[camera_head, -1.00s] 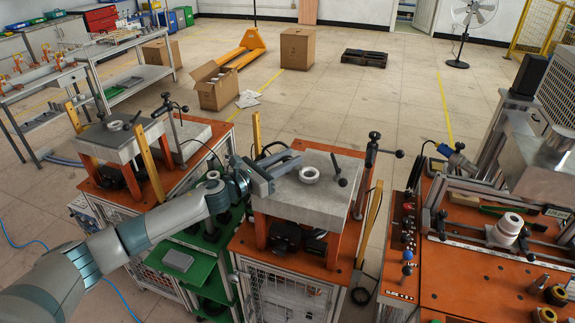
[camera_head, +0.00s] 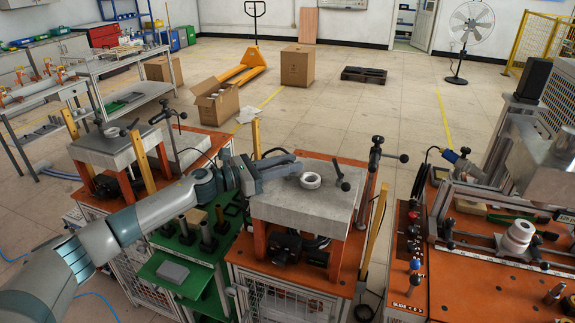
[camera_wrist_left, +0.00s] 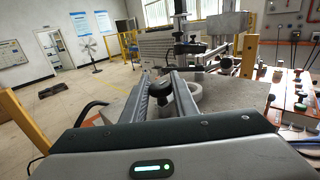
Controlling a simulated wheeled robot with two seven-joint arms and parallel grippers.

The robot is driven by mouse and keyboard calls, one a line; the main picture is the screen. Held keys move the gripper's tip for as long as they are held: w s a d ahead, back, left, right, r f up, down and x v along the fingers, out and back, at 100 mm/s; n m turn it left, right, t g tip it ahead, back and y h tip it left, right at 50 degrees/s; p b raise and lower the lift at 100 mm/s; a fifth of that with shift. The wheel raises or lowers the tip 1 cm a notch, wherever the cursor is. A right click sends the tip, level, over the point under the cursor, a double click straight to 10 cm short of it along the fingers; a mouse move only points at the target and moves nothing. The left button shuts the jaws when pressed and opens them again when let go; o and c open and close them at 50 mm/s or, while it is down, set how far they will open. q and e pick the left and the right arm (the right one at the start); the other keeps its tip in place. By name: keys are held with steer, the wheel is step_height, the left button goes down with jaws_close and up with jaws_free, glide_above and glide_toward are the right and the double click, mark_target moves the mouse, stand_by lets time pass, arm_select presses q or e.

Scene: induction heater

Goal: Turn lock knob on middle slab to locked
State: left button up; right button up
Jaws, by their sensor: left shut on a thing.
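The middle slab (camera_head: 310,207) is a grey block on orange legs, with a white ring (camera_head: 310,180) on top and a black-knobbed lever (camera_head: 342,176) at its right. My left gripper (camera_head: 290,168) reaches over the slab from the left, with its fingers low over the top, left of the ring. In the left wrist view a round black lock knob (camera_wrist_left: 160,89) sits between the two fingers, which are shut on it, with the white ring (camera_wrist_left: 190,93) just beyond. The head view hides this knob behind the gripper. The knob's turn angle cannot be told. My right gripper is not in view.
A black-handled clamp post (camera_head: 375,160) stands right of the slab, and a yellow post (camera_head: 256,138) behind it. Another slab (camera_head: 105,150) stands to the left. The orange machine table (camera_head: 480,270) with controls fills the right.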

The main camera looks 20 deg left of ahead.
arm_select(q)
steer(key=o, duration=1)
steer(key=shift+w+r, duration=0.1)
steer(key=shift+r, duration=0.05)
steer(key=shift+d, duration=0.1)
steer(key=shift+s+a+f+b, duration=0.25)
steer(key=shift+s+a+b, duration=0.25)
steer(key=shift+a, duration=0.2)
steer(key=b+v, duration=0.7)
steer(key=v, duration=0.8)
steer(key=shift+s+a+r+b, duration=0.2)
steer(key=shift+s+b, duration=0.1)
steer(key=shift+b, duration=0.1)
